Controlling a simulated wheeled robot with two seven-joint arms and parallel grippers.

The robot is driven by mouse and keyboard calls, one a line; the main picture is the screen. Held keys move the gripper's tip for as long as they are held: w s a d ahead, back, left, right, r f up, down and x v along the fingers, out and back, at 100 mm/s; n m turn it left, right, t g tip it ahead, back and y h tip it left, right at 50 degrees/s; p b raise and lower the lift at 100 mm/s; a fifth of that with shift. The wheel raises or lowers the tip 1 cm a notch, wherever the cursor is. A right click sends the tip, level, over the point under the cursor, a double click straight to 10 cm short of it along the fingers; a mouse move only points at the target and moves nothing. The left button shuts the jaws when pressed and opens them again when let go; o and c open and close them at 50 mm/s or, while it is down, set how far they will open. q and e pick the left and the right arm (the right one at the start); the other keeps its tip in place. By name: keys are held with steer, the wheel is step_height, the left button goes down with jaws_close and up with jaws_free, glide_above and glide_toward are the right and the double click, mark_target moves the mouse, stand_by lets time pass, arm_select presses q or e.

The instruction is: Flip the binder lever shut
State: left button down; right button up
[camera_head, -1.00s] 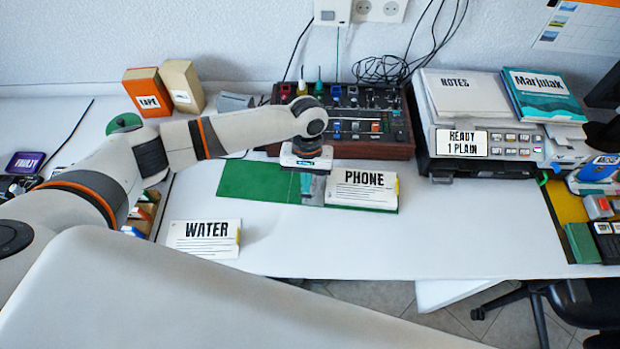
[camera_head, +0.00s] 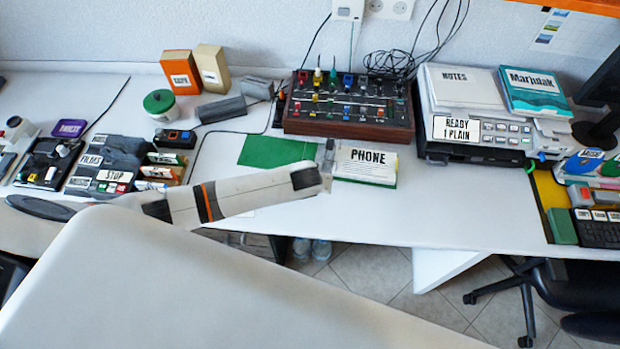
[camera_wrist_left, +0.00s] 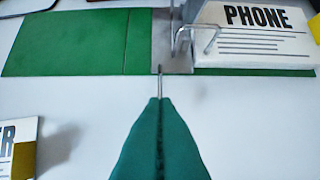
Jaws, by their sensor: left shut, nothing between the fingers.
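The green binder (camera_head: 275,152) lies flat and open on the white desk. Its left cover also shows in the wrist view (camera_wrist_left: 65,42). A grey metal plate (camera_wrist_left: 172,50) runs down its middle, with a bent metal wire piece (camera_wrist_left: 196,36) standing on it. A PHONE card (camera_head: 366,162) covers much of the right cover. My left gripper (camera_head: 328,152) is at the binder's near edge. In the wrist view its green fingers (camera_wrist_left: 160,102) are closed together and empty. A thin metal pin lies between their tips and the plate; I cannot tell if they touch. My right gripper is out of view.
A mixer-like control box (camera_head: 345,128) stands behind the binder, and a printer (camera_head: 478,150) stands to the right. File boxes (camera_head: 112,165) and a green-lidded jar (camera_head: 159,104) are at left. The desk between binder and printer is clear. A card corner (camera_wrist_left: 22,150) shows at lower left.

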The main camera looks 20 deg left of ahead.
arm_select(q)
steer(key=shift+w+r, duration=0.1)
steer(key=shift+w, duration=0.25)
steer(key=shift+w+a+f, duration=0.15)
steer(key=shift+w+f, duration=0.05)
steer(key=shift+w, duration=0.35)
steer(key=shift+w+a+r, duration=0.1)
steer(key=shift+w, duration=0.35)
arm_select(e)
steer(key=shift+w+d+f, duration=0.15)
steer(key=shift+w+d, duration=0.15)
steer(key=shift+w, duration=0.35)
